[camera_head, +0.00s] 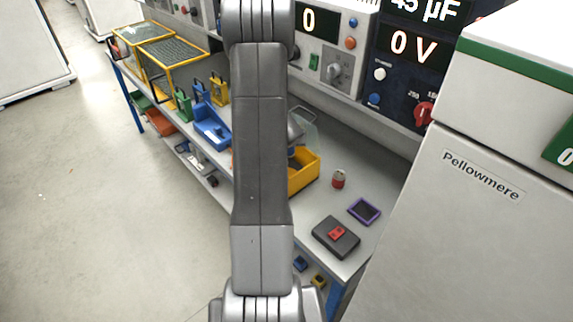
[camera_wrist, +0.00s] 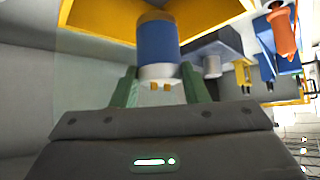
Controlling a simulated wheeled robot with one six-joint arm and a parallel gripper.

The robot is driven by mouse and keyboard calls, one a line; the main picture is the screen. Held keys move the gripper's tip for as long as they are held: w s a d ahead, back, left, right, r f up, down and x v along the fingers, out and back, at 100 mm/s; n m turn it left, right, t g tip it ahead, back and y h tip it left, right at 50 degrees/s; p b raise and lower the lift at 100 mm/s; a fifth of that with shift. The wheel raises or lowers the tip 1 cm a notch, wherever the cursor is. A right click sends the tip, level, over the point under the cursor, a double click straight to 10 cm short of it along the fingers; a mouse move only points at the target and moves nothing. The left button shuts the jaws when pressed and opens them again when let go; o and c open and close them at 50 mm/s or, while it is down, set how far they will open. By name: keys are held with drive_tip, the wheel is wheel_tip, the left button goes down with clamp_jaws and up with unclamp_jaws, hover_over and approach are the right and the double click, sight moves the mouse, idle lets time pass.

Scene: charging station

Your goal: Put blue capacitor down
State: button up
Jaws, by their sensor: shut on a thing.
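The blue capacitor (camera_wrist: 157,45) is a blue cylinder with a pale end and small brass terminals. In the wrist view it sits between the green fingers of my gripper (camera_wrist: 160,88), which is shut on it. A yellow bin (camera_wrist: 95,15) lies just beyond the capacitor in that view; I cannot tell whether they touch. In the head view the yellow bin (camera_head: 304,175) stands on the bench, partly behind my arm.
A white cabinet (camera_head: 470,220) closes off the right.

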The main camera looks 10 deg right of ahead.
drive_tip(key=shift+s+f+b, duration=0.35)
drive_tip(key=shift+f+b, duration=0.25)
drive_tip(key=shift+f, duration=0.2)
wheel_tip(320, 180, down, 4)
drive_tip(key=b, duration=0.3)
drive_tip(key=shift+w+r, duration=0.15)
drive_tip(key=shift+r, duration=0.1)
drive_tip(key=shift+f+b, duration=2.25)
drive_tip(key=shift+f, duration=0.2)
drive_tip(key=o, duration=1.1)
drive_tip(key=shift+r, duration=0.15)
